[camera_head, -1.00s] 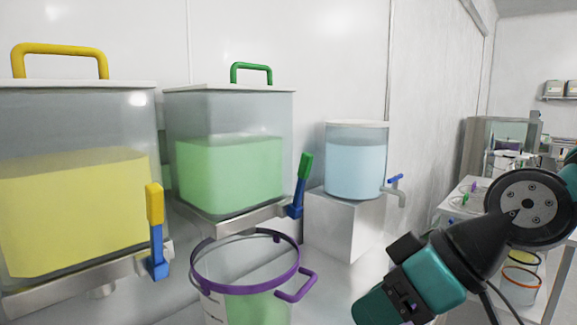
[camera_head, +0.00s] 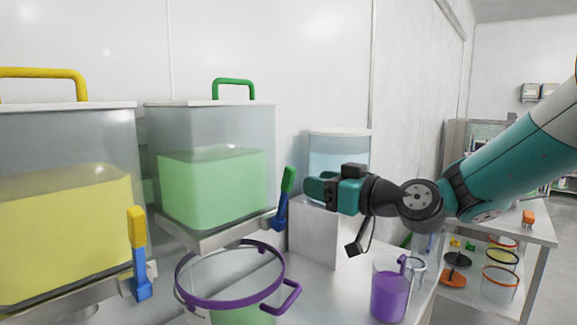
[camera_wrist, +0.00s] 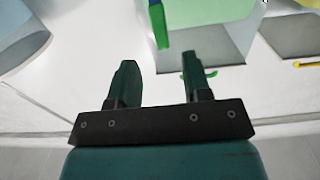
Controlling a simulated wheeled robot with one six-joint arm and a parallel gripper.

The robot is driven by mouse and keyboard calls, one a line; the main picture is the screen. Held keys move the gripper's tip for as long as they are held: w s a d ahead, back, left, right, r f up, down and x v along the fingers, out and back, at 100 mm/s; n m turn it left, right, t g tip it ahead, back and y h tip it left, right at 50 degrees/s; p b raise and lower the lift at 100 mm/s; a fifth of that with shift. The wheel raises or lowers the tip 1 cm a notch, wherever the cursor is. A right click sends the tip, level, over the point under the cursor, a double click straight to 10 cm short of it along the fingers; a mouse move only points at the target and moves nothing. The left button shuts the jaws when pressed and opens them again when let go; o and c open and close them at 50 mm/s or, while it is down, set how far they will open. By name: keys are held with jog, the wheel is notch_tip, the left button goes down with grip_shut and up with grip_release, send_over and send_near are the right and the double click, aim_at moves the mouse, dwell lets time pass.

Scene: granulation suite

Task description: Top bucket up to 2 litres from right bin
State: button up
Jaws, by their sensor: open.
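The right bin (camera_head: 212,165) is clear with a green handle and holds green contents to roughly half its height. Its lever (camera_head: 288,180) has a green grip on a blue base and stands up, tilted slightly right. The bucket (camera_head: 291,297) with a purple rim and handle stands below this bin with green contents inside; its lower part is cut off by the frame. My gripper (camera_head: 308,189) is open and empty, just right of the lever, pointing left. In the wrist view the lever (camera_wrist: 162,28) shows ahead of the gap between my fingers (camera_wrist: 160,70), apart from them.
The left bin (camera_head: 60,210) has yellow contents and a yellow-blue lever (camera_head: 138,250). A round blue tank (camera_head: 325,148) on a white block (camera_head: 315,232) stands behind my gripper. A purple beaker (camera_head: 390,293) stands on the bench at right.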

aim_at(293, 178)
jog(key=p+x, duration=0.3)
jog(key=x, duration=0.5)
jog(key=shift+w+a+f, duration=0.1)
jog(key=shift+a, duration=0.05)
jog(key=shift+c, duration=0.3)
grip_shut()
